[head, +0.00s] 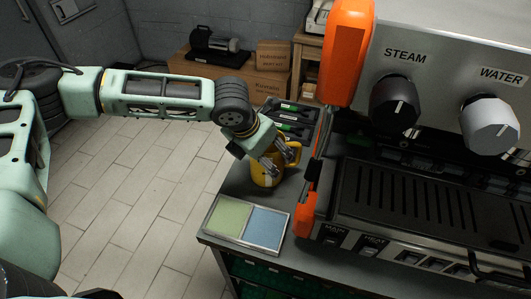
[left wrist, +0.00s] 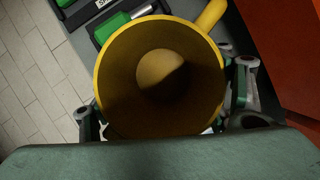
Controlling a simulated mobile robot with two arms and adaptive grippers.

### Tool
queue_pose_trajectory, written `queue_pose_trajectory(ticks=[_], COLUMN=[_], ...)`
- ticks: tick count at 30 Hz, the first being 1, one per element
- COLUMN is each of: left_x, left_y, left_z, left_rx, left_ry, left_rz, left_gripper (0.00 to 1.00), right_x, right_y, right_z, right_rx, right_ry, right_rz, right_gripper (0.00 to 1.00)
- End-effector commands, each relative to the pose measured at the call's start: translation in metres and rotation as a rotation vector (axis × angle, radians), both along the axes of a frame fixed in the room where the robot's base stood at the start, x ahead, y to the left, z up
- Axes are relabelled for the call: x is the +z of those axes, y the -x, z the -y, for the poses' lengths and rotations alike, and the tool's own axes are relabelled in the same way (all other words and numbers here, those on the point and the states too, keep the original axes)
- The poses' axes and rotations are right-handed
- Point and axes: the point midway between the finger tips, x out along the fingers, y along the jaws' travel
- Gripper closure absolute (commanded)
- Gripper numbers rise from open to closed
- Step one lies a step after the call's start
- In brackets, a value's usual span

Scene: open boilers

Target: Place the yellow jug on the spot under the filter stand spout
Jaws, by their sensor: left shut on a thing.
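The yellow jug (head: 261,172) is upright at the dark counter, left of the orange-sided machine. My left gripper (head: 274,168) is shut on the jug, with its fingers around the jug's body. In the left wrist view I look down into the open jug (left wrist: 160,78), which looks empty, and its handle (left wrist: 211,15) points to the upper right. The gripper fingers (left wrist: 165,118) show on both sides of the jug. I cannot tell whether the jug's base touches the counter. No filter stand spout can be made out. My right gripper is not in view.
A tray with a green and a blue pad (head: 246,224) lies at the counter's front left corner. Green-marked items (head: 293,122) lie behind the jug. The machine's orange side (head: 346,55) stands close to the right.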

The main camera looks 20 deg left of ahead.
Motion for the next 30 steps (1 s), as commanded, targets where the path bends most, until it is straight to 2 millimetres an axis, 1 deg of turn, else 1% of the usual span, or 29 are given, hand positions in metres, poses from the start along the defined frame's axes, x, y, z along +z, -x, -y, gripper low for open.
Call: queue_pose_trajectory(ticks=[5,6,12,23,26,29,30], left_x=[0.0,-0.001,-0.001,0.001,0.009,0.024,0.032], left_y=[0.0,0.0,0.0,0.0,0.002,0.008,0.01], left_z=[0.0,0.0,0.0,0.0,-0.001,-0.005,-0.006], left_rx=[0.0,0.0,0.0,0.0,0.001,0.001,0.001], left_ry=[0.001,0.0,0.0,0.0,0.001,0.002,0.003], left_rz=[0.0,0.0,0.0,0.001,0.002,0.003,0.004], left_gripper=[0.75,0.27,0.1,0.1,0.1,0.1,0.1], right_x=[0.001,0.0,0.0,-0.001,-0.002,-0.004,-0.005], right_y=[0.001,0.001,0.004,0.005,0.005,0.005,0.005], right_z=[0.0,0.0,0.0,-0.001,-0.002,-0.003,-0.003], right_rx=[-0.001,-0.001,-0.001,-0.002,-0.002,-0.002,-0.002], right_ry=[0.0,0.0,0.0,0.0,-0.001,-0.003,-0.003], right_rz=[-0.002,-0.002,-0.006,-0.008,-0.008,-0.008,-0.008], right_gripper=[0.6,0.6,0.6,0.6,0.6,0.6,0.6])
